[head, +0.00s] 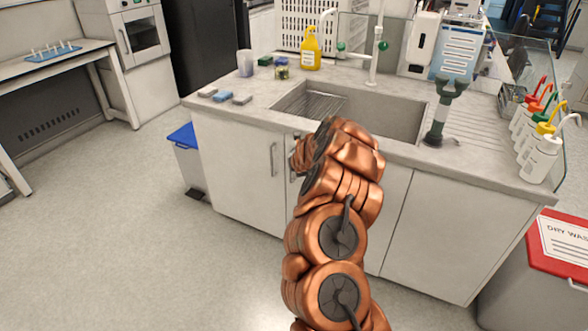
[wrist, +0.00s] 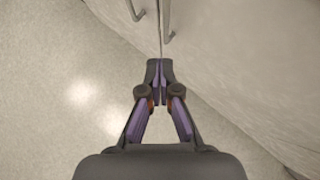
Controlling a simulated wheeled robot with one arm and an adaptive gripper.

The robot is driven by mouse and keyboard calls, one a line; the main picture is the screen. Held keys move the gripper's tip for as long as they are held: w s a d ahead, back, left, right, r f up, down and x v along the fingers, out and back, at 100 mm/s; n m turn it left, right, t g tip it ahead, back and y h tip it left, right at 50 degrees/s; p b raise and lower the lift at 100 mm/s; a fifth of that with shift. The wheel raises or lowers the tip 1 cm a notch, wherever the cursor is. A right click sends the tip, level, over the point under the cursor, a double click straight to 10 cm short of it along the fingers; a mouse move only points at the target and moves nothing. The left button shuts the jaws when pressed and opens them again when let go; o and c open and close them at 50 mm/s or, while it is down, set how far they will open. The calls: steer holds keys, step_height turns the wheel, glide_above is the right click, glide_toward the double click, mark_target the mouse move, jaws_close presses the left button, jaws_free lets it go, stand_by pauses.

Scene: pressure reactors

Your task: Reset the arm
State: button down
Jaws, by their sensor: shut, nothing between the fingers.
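My gripper (wrist: 159,80) shows in the wrist view, with its two dark fingertips together and nothing between them. It points at the white cabinet doors (wrist: 230,55) under the sink, near the seam between two doors, with pale floor below left. In the head view my copper-coloured arm rises in front of the sink cabinet (head: 245,165). The arm hides the gripper there, and it covers part of the cabinet front and of the counter edge.
The sink (head: 390,115) is set in a grey counter (head: 265,105). Several wash bottles (head: 541,158) stand at its right end. A red-lidded waste bin (head: 560,245) is at lower right, a blue-lidded bin (head: 188,160) at left. The floor (head: 120,235) on the left is clear.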

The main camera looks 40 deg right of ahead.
steer(key=shift+a+v, duration=0.1)
steer(key=shift+v, duration=0.85)
steer(key=shift+a+v, duration=0.15)
steer(key=shift+v, duration=0.75)
